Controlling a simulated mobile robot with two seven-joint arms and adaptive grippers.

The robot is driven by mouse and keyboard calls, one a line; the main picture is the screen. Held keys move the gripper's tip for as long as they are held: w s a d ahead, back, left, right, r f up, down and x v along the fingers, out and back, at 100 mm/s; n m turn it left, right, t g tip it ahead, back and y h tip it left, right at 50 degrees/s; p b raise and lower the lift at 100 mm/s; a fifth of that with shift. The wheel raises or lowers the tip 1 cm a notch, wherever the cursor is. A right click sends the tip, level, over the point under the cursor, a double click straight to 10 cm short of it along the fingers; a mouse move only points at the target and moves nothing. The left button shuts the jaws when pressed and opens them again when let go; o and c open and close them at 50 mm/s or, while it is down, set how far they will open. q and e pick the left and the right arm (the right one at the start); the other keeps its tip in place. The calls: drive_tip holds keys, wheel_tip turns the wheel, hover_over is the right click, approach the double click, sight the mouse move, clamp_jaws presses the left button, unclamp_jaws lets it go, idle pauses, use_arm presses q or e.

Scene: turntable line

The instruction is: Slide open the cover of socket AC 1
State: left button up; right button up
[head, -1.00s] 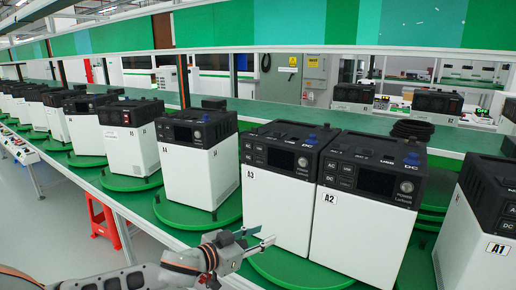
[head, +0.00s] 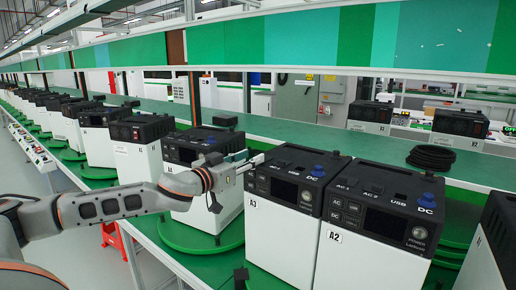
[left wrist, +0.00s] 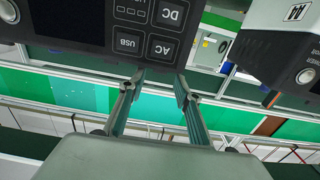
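The black-topped white power unit A3 (head: 270,235) stands right of my left gripper (head: 253,162). Unit A2 (head: 365,255) stands beside it; its top carries the printed labels AC 1 (head: 346,184), AC 2, USB and DC, with a blue DC plug (head: 427,201). A3 has a blue DC plug (head: 318,171) too; the left part of its top is partly behind my gripper. No cover can be made out clearly. In the left wrist view my left gripper (left wrist: 156,86) is open and empty, its fingertips by the edge of an upside-down button panel (left wrist: 148,28). My right gripper is not in view.
Unit A4 (head: 202,205) stands left of A3, behind my left arm. More units line the belt to the left. A black cable coil (head: 431,157) lies on the green shelf behind. Green panels (head: 330,38) hang above the line.

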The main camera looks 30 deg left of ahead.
use_arm(q)
drive_tip(key=w+p, duration=0.1)
drive_tip(key=w, duration=0.1)
drive_tip(key=shift+w+d+r, duration=0.1)
drive_tip(key=shift+w, duration=0.25)
drive_tip(key=shift+w+d+p, duration=0.1)
drive_tip(key=shift+w+p, duration=0.35)
drive_tip(key=shift+w, duration=0.45)
drive_tip(key=shift+f, duration=0.2)
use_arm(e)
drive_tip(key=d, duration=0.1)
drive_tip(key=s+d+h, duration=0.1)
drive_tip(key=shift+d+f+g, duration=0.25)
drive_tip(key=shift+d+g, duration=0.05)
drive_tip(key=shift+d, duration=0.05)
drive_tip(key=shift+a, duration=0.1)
use_arm(q)
clamp_jaws()
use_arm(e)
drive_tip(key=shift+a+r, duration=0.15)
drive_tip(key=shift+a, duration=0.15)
